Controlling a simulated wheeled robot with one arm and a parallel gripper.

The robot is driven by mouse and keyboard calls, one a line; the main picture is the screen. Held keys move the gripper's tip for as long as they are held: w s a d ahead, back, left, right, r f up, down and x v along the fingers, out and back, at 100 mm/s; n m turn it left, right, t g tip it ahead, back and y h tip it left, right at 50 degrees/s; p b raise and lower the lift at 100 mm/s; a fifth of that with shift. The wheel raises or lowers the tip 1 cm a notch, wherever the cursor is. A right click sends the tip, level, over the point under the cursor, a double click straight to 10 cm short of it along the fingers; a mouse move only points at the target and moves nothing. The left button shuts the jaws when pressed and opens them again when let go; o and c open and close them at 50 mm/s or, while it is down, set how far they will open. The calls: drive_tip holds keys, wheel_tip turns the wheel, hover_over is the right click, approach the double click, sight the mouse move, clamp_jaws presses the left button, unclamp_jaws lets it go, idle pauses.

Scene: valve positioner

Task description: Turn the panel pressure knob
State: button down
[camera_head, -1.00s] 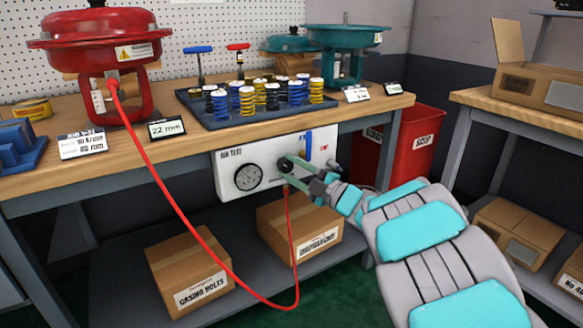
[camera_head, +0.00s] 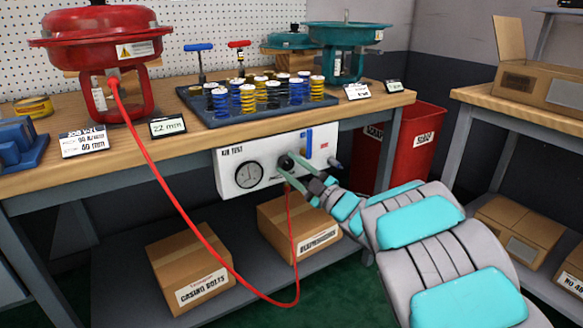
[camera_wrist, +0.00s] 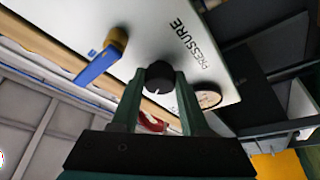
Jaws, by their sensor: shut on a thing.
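The black pressure knob (camera_wrist: 159,78) sits on the white air test panel (camera_head: 231,188), beside the word PRESSURE in the wrist view. A short white mark shows on the knob's edge. My gripper (camera_wrist: 158,92) is shut on the knob, with one green finger on each side of it. In the head view the fingers of my gripper (camera_head: 287,164) reach the knob (camera_head: 286,161) from the lower right and partly hide it. The round gauge (camera_head: 249,175) is to the left of the knob; its needle is too small to read surely.
A blue lever (camera_wrist: 97,66) on a brass fitting is close to my fingers; it stands upright in the head view (camera_head: 309,140). A red hose (camera_head: 190,218) hangs below the panel. Boxes (camera_head: 192,266) lie on the shelf underneath. A red bin (camera_head: 412,150) stands right.

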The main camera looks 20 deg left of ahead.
drive_tip(key=shift+c, duration=2)
unclamp_jaws()
drive_tip(key=v, duration=0.7)
drive_tip(key=shift+d+f, duration=0.2)
drive_tip(key=shift+d, duration=0.15)
